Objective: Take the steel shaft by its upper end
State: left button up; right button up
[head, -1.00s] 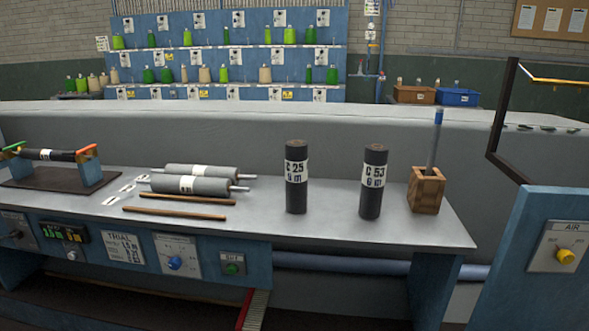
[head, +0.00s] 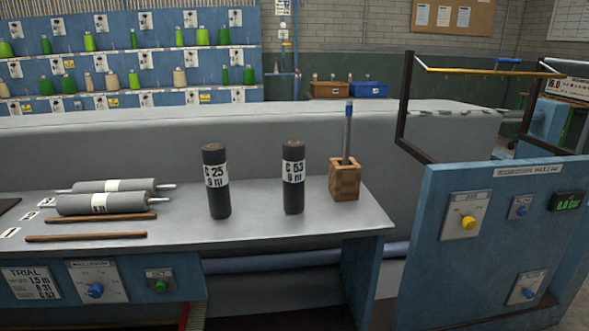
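The steel shaft (head: 347,138) stands nearly upright in a wooden block (head: 344,181) at the right end of the grey bench. Its upper end is a blue tip (head: 349,109); its lower end is hidden inside the block. Neither of my grippers shows in the head view.
Two dark cylinders labelled C 25 (head: 216,190) and C 53 (head: 293,185) stand left of the block on the bench (head: 255,232). Grey rollers (head: 100,203) and wooden rods (head: 86,236) lie further left. A blue cabinet with a dark frame (head: 403,100) stands to the right.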

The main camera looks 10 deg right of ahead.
aim_at(348, 109)
jog(key=z, duration=0.85)
jog(key=i, duration=1.2)
jog(key=u, duration=0.15)
